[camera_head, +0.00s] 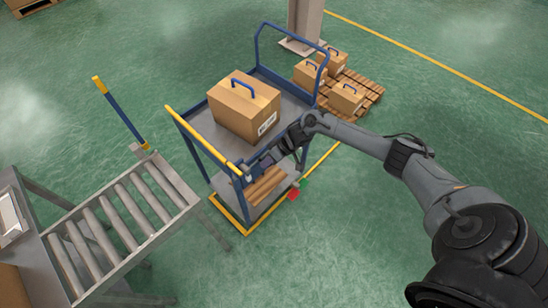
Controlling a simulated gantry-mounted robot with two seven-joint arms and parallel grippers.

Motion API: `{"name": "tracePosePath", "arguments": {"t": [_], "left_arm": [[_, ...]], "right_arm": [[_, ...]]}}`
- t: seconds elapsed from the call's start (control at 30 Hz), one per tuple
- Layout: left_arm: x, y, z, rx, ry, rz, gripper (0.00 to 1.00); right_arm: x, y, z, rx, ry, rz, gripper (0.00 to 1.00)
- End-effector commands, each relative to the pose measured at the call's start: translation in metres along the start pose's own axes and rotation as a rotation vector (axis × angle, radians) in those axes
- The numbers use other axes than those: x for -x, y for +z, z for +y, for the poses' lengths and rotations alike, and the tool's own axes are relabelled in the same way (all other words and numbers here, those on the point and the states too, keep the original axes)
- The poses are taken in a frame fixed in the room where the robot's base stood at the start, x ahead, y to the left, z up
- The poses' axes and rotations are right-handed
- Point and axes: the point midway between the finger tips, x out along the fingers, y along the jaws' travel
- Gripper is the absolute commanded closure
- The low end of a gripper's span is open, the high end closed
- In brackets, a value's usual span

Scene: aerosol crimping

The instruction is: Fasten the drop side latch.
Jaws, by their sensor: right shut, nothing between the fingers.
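The blue trolley (206,160) stands in the middle of the view with a yellow rail (203,140) along the top of its near-left side. A large cardboard box (241,108) with a blue handle sits on its grey upper deck. My right gripper (248,171) is at the trolley's front corner, by the lower end of the yellow rail. It is shut with nothing between its fingers. The latch is too small to make out there, and I cannot tell whether the gripper touches it. My left gripper is not in view.
A roller conveyor (131,212) stands to the left, with a blue and yellow post (120,112) beside it. A pallet (368,88) with several boxes lies behind the trolley. A red piece (293,193) shows near the trolley's lower right corner. Green floor is clear at the right.

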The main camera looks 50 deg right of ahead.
Motion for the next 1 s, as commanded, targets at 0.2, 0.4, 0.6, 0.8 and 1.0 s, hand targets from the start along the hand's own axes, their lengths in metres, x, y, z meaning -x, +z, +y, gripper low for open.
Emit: {"name": "tracePosePath", "arguments": {"t": [0.2, 0.4, 0.6, 0.8, 1.0], "left_arm": [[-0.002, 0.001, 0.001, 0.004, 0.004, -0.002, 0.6], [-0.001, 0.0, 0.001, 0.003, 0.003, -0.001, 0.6], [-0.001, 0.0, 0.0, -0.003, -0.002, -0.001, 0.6], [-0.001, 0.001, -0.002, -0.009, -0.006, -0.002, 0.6], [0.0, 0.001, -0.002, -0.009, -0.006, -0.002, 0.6]], "right_arm": [[-0.025, -0.001, -0.016, 0.003, -0.002, 0.0, 1.0], [-0.033, 0.0, -0.031, 0.001, 0.0, -0.001, 1.0], [-0.036, 0.0, -0.035, -0.001, 0.001, 0.0, 1.0], [-0.036, 0.0, -0.035, -0.001, 0.001, 0.0, 1.0], [-0.035, 0.001, -0.034, -0.005, -0.005, 0.002, 1.0]]}}
